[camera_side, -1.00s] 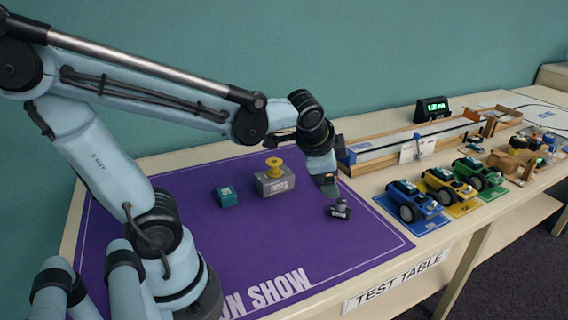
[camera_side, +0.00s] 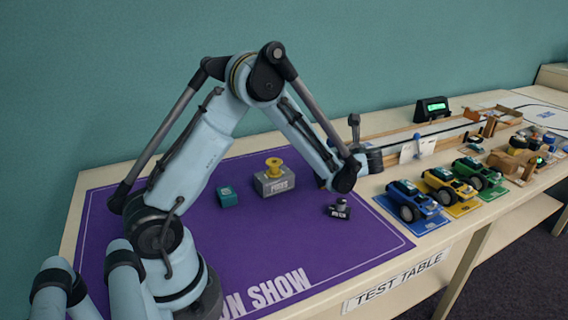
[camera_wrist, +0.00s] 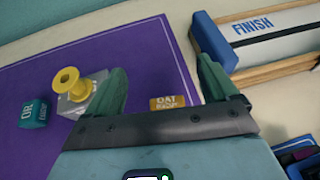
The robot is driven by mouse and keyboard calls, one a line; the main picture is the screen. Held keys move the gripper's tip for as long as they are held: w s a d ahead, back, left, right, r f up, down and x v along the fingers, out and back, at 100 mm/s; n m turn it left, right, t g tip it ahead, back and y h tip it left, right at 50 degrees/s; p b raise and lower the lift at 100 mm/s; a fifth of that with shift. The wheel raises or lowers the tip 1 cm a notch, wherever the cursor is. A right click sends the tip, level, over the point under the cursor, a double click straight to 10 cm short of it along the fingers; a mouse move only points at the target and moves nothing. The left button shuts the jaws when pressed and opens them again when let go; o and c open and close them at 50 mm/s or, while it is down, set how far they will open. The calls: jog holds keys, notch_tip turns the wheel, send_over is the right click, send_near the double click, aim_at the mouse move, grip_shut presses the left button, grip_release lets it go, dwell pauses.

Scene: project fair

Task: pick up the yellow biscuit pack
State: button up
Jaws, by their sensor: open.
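The yellow biscuit pack (camera_wrist: 168,103) shows in the wrist view as a small orange-yellow block with lettering that begins "OAT". It lies near the right edge of the purple mat (camera_wrist: 145,48), partly cut off by my gripper's dark body. My gripper (camera_wrist: 162,70) is open, with one green finger on each side of the pack in the picture. No contact shows, and I cannot tell how high the fingers are above it. In the side view my forearm reaches down at the mat's right side; I cannot make out the pack or the fingers there.
A yellow spool (camera_side: 274,166) stands on a grey block (camera_side: 273,183), with a teal cube (camera_side: 228,197) to its left. A small dark object (camera_side: 339,209) lies in front of my wrist. Blue (camera_side: 413,203), yellow (camera_side: 449,187) and green (camera_side: 478,174) cars stand right. A wooden track (camera_side: 425,135) lies behind.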

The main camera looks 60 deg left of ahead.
jog(key=shift+f, duration=2.35)
notch_tip(320, 180, down, 2)
jog(key=shift+f, duration=0.1)
jog(key=shift+x, duration=1.05)
jog(key=shift+a+f, duration=0.3)
jog(key=shift+a, duration=0.2)
jog(key=c, duration=1)
